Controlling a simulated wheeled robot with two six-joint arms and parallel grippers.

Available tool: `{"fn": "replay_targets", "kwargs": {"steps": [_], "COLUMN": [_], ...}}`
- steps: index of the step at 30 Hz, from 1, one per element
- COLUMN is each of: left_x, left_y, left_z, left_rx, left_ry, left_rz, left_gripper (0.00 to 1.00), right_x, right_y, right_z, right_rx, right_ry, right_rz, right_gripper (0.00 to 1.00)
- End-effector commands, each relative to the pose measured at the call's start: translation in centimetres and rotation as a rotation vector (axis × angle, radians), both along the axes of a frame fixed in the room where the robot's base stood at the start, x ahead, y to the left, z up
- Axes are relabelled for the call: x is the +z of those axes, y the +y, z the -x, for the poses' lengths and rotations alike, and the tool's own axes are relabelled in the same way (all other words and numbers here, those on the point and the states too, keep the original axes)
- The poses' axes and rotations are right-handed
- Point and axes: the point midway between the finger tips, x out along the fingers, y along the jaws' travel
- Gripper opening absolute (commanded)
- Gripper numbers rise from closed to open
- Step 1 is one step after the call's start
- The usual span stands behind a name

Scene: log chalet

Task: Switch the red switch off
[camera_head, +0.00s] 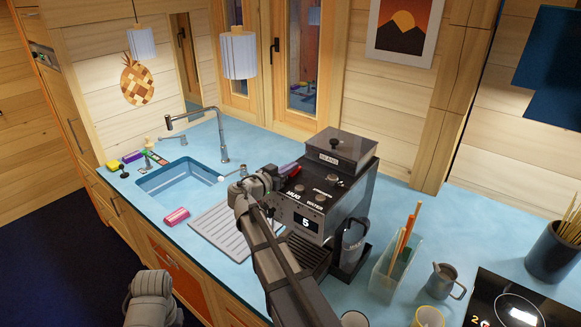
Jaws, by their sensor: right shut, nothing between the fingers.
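The dark coffee machine (345,190) stands on the blue counter, with a bean hopper, knobs marked MUG and WATER and a display reading 5. A small red and blue-purple piece (289,168) shows at its left upper edge, right by my right gripper. I cannot tell for sure whether this is the red switch, or its position. My right gripper (274,177) is shut and empty, at the machine's left side; whether it touches is unclear. My left arm (152,296) shows only as a grey link at the bottom; its fingers are out of sight.
A sink (180,176) with a tall tap (222,140) lies left, with a pink sponge (176,217) and ridged drainer (212,231) in front. A clear container (386,272), a grey jug (440,281) and a hob (505,300) crowd the right.

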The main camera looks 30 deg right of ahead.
Motion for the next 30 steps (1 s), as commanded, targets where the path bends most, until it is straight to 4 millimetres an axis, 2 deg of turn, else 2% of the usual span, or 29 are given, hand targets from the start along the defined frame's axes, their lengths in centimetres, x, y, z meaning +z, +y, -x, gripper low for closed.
{"fn": "replay_targets", "kwargs": {"steps": [3,5,12,17,22,30], "left_x": [2.2,1.6,1.8,3.6,6.4,8.3], "left_y": [0.0,0.0,0.0,0.0,0.0,0.0], "left_z": [0.0,0.0,0.0,0.0,0.0,0.0], "left_rx": [0.003,0.004,0.004,0.007,0.007,0.005], "left_ry": [0.0,0.0,0.0,0.0,0.001,0.002], "left_rz": [0.001,0.001,0.001,0.001,0.001,0.001], "left_gripper": [0.43,0.43,0.43,0.43,0.43,0.43], "right_x": [0.5,-0.3,0.0,1.8,4.6,6.4], "right_y": [-0.3,-0.2,-0.3,-0.7,-1.4,3.8], "right_z": [-0.1,-0.1,-0.1,-0.2,-0.3,1.9], "right_rx": [-0.001,0.0,0.0,0.0,0.001,0.006], "right_ry": [0.029,0.034,0.033,0.033,0.033,0.033], "right_rz": [-0.072,-0.079,-0.077,-0.077,-0.078,-0.078], "right_gripper": [0.0,0.0,0.0,0.0,0.0,0.0]}}
